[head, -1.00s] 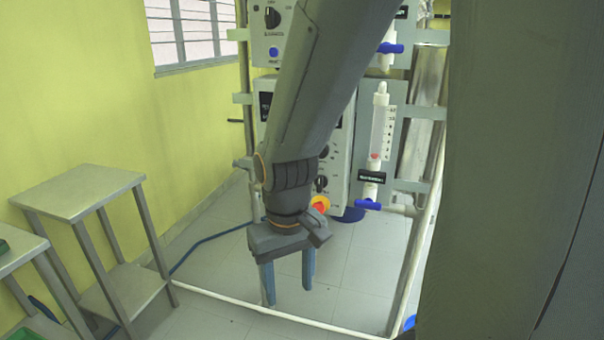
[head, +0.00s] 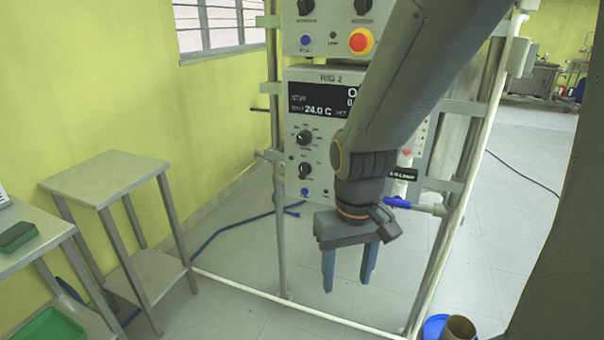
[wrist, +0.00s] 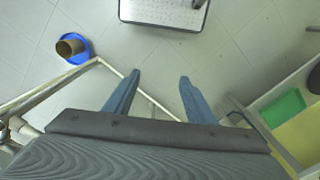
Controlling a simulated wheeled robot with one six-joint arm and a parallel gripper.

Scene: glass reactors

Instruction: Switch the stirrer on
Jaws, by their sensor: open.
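The control box labelled RIG 2 (head: 318,128) stands on the frame in the head view, with a dark display (head: 318,99) whose right end is hidden by my arm. The display shows a "STIR" line and 24.0 C. Below it are an upper black knob (head: 304,137), a lower black knob (head: 304,169) and a blue button (head: 304,192). My gripper (head: 348,285) hangs in front of the frame, below and to the right of the box, fingers pointing down. It is open and empty, touching nothing; both fingers (wrist: 155,90) show apart in the wrist view.
A second box with a red button on yellow (head: 361,41) sits above. A flowmeter with a blue valve (head: 398,202) is right of my wrist. A metal side table (head: 105,177) stands left. A blue bucket (head: 434,326) is on the floor. Floor at right is open.

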